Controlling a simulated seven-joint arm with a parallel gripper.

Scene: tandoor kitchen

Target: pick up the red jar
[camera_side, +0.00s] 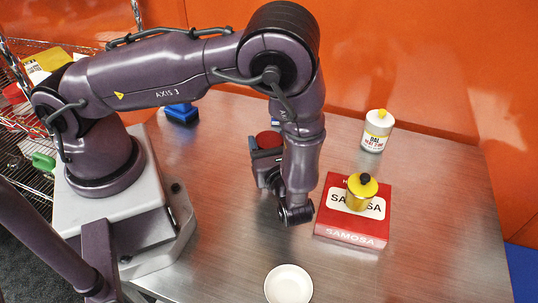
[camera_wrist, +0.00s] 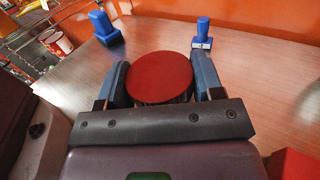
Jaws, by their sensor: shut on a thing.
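The red jar shows mainly as a round red lid. In the side view the lid (camera_side: 268,140) is partly behind my wrist, over the table left of the samosa box. In the wrist view the red jar (camera_wrist: 160,72) sits between the two blue-grey fingers of my gripper (camera_wrist: 160,82), one finger against each side. My gripper (camera_side: 266,158) is shut on the jar. The jar's lower body is mostly hidden. I cannot tell whether its base touches the table.
Blue objects (camera_wrist: 108,30) (camera_wrist: 202,34) stand beyond the jar. The table's right side is clear.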

